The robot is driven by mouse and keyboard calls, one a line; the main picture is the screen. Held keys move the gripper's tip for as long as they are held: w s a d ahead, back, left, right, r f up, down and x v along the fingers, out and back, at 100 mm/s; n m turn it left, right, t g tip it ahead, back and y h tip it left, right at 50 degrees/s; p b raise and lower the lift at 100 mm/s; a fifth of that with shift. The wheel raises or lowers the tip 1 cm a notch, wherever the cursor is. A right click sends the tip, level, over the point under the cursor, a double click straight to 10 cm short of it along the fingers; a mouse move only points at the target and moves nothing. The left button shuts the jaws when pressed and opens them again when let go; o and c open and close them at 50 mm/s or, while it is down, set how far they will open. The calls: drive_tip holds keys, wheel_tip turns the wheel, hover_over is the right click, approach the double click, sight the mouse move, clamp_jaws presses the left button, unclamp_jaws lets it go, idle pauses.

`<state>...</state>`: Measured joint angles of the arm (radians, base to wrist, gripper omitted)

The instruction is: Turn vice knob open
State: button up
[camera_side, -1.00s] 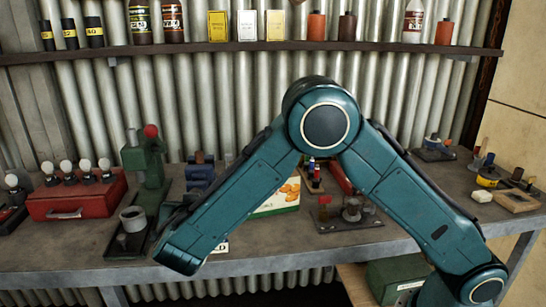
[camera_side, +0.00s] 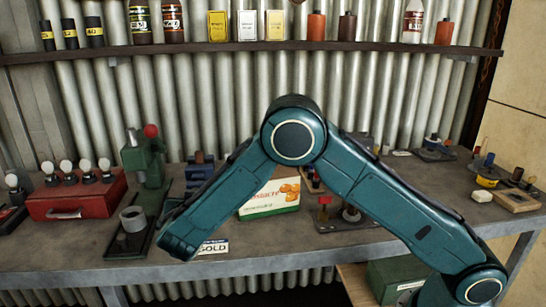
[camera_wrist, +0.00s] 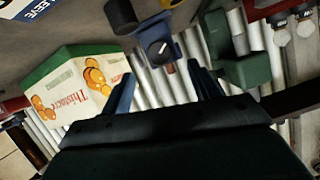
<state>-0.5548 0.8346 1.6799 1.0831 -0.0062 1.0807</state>
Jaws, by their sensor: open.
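A small blue vice (camera_side: 200,168) stands on the bench behind my arm, between the green press and the carton; its lower part is partly hidden in the side view. In the wrist view, the blue vice (camera_wrist: 148,32) shows at top centre, with a dark round knob (camera_wrist: 159,52) marked by a pale line. My gripper (camera_wrist: 163,84) is open, its two blue fingers spread wide with nothing between them. The knob appears beyond the fingertips, roughly in line with the gap and apart from them. The fingers are hidden behind my arm in the side view.
A carton (camera_side: 270,198) stands right of the vice. A green press (camera_side: 150,165) with a red ball stands left, near a red toolbox (camera_side: 75,203). A card reading GOLD (camera_side: 214,247) lies at the bench's front. A corrugated wall (camera_side: 230,100) closes the back.

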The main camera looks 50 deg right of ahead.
drive_tip(key=shift+x, duration=3.6)
drive_tip(key=c, duration=1)
